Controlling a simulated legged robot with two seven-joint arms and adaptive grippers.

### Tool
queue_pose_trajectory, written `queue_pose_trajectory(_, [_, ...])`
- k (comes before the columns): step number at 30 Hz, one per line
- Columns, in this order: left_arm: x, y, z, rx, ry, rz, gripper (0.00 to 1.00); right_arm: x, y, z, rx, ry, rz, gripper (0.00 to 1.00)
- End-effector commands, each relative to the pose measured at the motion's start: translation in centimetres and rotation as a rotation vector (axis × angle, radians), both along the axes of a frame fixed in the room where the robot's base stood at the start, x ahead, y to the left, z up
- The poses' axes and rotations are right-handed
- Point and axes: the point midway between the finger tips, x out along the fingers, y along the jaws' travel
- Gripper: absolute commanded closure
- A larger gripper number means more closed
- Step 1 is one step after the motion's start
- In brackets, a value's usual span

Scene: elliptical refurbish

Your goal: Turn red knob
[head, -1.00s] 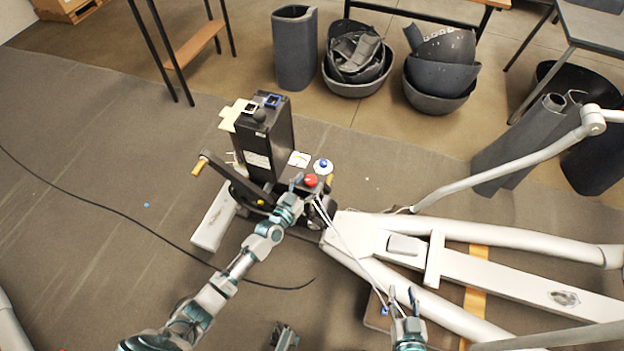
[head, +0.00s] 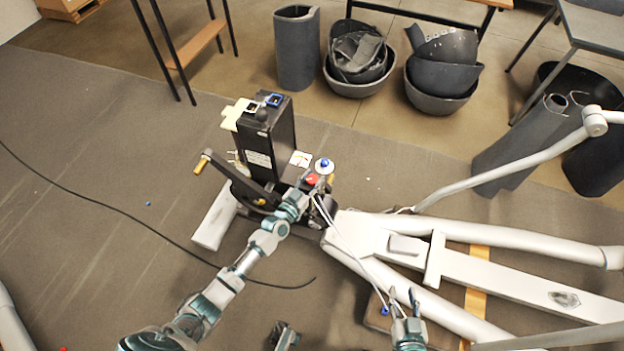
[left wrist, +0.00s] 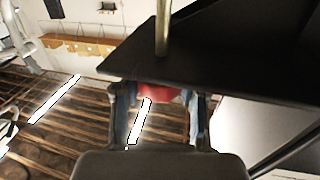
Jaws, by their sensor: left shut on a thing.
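The red knob (head: 312,180) is on the side of the elliptical's dark drive unit (head: 258,150), near a blue-topped round part (head: 324,166). My left gripper (head: 308,184) is at the knob, its fingers on either side and shut on it. In the left wrist view the red knob (left wrist: 150,93) shows between the two fingers of my left gripper (left wrist: 157,105), partly hidden below a black plate (left wrist: 200,45). My right gripper (head: 404,302) is at the lower right, fingers apart and empty, over the frame.
The white elliptical frame (head: 480,270) extends to the right. A crank with an orange handle (head: 201,166) is left of the unit. Bins and bowls (head: 355,75) stand behind. The left floor is mostly clear.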

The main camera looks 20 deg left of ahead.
Motion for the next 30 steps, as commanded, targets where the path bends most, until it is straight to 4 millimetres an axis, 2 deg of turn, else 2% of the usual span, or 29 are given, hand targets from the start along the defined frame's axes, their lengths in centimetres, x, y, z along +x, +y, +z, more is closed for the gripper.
queue_pose_trajectory(2, [0.1,0.1,0.7,-0.002,-0.004,0.024,0.93,-0.9,-0.5,-0.6,-0.027,0.092,-0.003,0.60])
queue_pose_trajectory(9, [0.1,0.1,0.6,-0.003,-0.002,0.095,0.93,-5.4,-2.4,-4.1,-0.113,0.424,-0.016,0.60])
queue_pose_trajectory(15, [0.1,0.1,0.4,-0.001,-0.002,0.130,0.93,-8.3,-3.4,-5.6,-0.150,0.585,-0.022,0.60])
queue_pose_trajectory(26, [0.0,0.1,0.1,0.000,-0.002,0.135,0.93,-8.7,-3.5,-5.9,-0.155,0.608,-0.023,0.60])
queue_pose_trajectory(27, [0.0,0.1,0.1,0.000,-0.002,0.134,0.48,-8.7,-3.5,-5.9,-0.156,0.609,-0.023,0.60])
queue_pose_trajectory(29, [0.0,0.1,0.1,0.000,-0.001,0.134,0.33,-8.6,-3.5,-6.0,-0.156,0.609,-0.023,0.60])
queue_pose_trajectory(30, [0.0,0.1,0.1,0.000,-0.001,0.134,0.32,-8.6,-3.5,-6.0,-0.155,0.609,-0.022,0.60])
